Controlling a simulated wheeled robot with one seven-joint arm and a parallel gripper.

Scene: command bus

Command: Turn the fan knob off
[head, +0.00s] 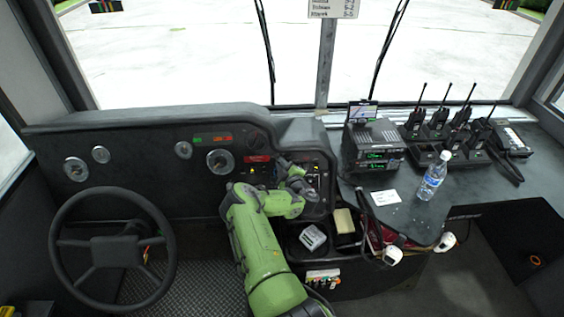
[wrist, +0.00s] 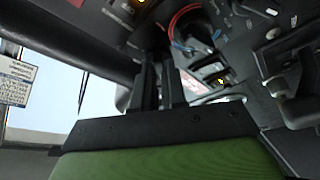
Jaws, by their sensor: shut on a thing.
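My gripper (head: 288,168) is at the dashboard's control panel, right of the instrument gauges. In the wrist view its two dark fingers (wrist: 160,60) are close together with their tips against the panel, shut on a small dark part that seems to be the fan knob. The knob itself is hidden by the fingers, so its setting cannot be read. Just right of the fingertips is another dark dial (wrist: 197,35) with a red and blue arc around it.
Lit switches (wrist: 222,80) sit close to the right of the fingers. The steering wheel (head: 113,250) is at the left. A radio unit (head: 374,145), several walkie-talkies and a water bottle (head: 432,178) stand on the right counter. A small box (head: 312,238) lies below the panel.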

